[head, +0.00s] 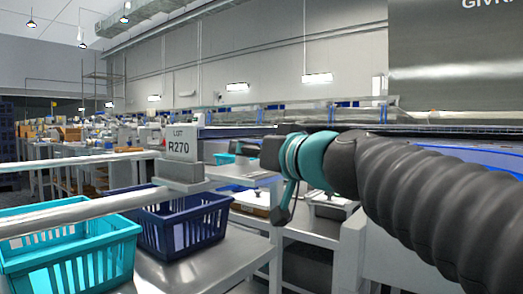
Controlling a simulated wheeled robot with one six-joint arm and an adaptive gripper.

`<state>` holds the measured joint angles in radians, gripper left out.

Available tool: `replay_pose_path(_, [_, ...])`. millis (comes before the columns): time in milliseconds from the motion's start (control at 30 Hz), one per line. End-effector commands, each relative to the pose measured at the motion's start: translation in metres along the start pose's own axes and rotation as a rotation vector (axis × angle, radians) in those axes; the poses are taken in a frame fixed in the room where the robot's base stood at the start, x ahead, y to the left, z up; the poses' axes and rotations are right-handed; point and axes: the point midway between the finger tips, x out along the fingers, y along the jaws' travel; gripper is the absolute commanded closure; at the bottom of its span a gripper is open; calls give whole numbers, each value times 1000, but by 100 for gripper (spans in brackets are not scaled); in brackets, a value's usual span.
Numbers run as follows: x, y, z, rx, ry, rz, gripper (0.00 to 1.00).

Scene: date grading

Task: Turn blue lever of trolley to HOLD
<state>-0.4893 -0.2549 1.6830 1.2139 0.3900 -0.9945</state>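No blue lever and no HOLD marking can be made out in the head view. I cannot tell which of the structures, if any, is the trolley. My arm reaches in from the right edge, with a ribbed dark sleeve and a teal joint. A narrow dark part of it hangs below that joint, in front of the grey benches. No gripper fingers can be made out at its end, so I cannot see whether they are open or shut or hold anything.
A turquoise basket (92,268) and a navy basket (183,226) stand on a steel surface (205,272) at lower left. Light rails run above them. A grey block labelled LOT R270 (180,146) rises behind. Grey benches (312,232) stand in the middle.

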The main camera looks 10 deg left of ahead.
Motion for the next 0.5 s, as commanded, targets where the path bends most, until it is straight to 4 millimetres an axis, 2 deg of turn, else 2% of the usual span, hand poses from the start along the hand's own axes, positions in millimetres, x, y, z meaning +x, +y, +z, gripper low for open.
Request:
replay_pose_path(300, [-61,0,-1,-2,4,4,47])
replay_pose_path(500, [-92,0,0,-1,2,3,47])
